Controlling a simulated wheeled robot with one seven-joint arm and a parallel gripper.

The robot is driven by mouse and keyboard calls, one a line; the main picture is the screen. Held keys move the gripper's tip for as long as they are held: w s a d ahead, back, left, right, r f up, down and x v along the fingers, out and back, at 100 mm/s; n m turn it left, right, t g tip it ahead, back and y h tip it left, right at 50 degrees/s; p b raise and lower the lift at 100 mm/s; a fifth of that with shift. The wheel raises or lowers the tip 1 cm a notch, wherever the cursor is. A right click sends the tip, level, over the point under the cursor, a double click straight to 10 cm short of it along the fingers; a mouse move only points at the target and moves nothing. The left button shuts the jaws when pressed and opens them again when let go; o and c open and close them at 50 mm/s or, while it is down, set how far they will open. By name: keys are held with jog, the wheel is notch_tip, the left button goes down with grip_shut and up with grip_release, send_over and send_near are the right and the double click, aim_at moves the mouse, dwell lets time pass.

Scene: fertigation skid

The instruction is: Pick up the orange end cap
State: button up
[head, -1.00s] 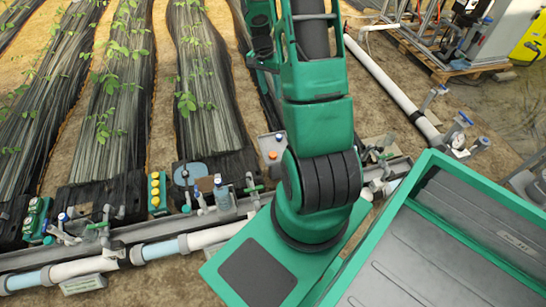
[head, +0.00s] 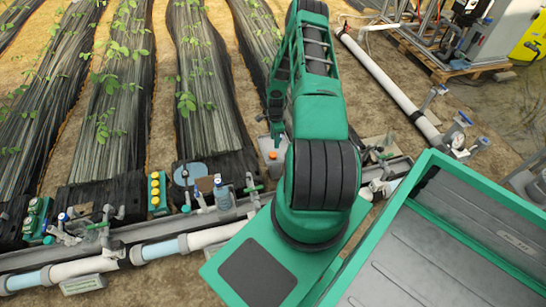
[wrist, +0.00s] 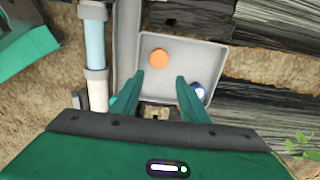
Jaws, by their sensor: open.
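The orange end cap (wrist: 159,58) lies in a shallow light grey tray (wrist: 190,55) in the wrist view. It sits just beyond the fingertips of my gripper (wrist: 159,77). My gripper is open and empty, with its green fingers apart and reaching over the tray's near part. In the head view the orange cap (head: 272,155) is a small dot in the tray, left of my arm. My arm hides part of the tray there.
A blue and white fitting (wrist: 199,90) lies at the tray's right edge, near the right finger. A light pipe (wrist: 95,50) runs left of the tray. A large green bin (head: 420,158) stands right of my arm. Bottles and valves (head: 221,188) stand left of it.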

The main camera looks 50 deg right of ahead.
send_over(273, 154)
jog(key=f, duration=0.5)
jog(key=shift+s+d, duration=0.2)
jog(key=shift+d, duration=0.2)
jog(key=shift+w+a+f, duration=0.1)
jog(key=shift+a+f, duration=0.1)
jog(key=shift+f, duration=1.15)
jog(key=shift+a+f, duration=0.15)
jog(key=shift+f, duration=1.15)
jog(key=c, duration=0.8)
